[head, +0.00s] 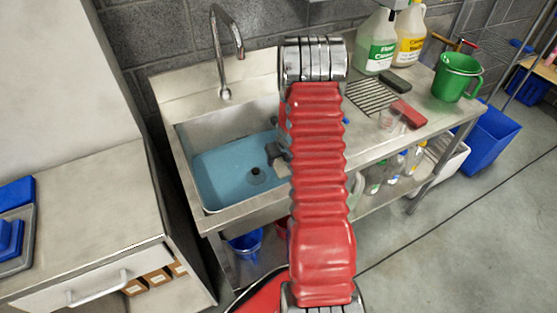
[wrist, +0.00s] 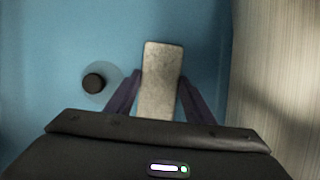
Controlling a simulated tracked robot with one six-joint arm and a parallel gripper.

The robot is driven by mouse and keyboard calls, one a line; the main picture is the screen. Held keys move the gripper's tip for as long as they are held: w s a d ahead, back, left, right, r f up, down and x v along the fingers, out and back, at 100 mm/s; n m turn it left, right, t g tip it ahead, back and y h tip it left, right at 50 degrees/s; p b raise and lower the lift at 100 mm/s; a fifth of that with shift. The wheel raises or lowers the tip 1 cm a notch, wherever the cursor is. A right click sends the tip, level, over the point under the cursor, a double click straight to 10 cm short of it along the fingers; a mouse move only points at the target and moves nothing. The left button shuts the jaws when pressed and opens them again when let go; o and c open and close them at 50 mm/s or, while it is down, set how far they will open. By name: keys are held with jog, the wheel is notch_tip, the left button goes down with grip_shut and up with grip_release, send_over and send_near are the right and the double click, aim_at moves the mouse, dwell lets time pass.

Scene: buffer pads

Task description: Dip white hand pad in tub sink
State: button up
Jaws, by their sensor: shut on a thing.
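The white hand pad (wrist: 161,65) shows in the wrist view as a pale, speckled block between the two dark fingers. My gripper (wrist: 160,82) is shut on it, and the pad sticks out past the fingertips. Blue water and the round dark drain (wrist: 94,83) lie beyond, the drain left of the pad. In the head view my gripper (head: 277,152) is over the right part of the tub sink (head: 205,127), partly hidden by my red arm. A pale bit of the pad (head: 283,170) shows below it. I cannot tell whether the pad touches the water.
The faucet (head: 225,60) rises behind the sink. On the counter to the right are a drain rack (head: 369,97), a red pad (head: 408,114), a dark pad (head: 397,80), jugs (head: 377,42) and a green bucket (head: 457,78). The sink's right wall is close in the wrist view.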

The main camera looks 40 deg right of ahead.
jog(key=shift+r, duration=0.1)
notch_tip(320, 180, up, 27)
dwell(2.4)
jog(key=shift+s, duration=0.1)
dwell(0.4)
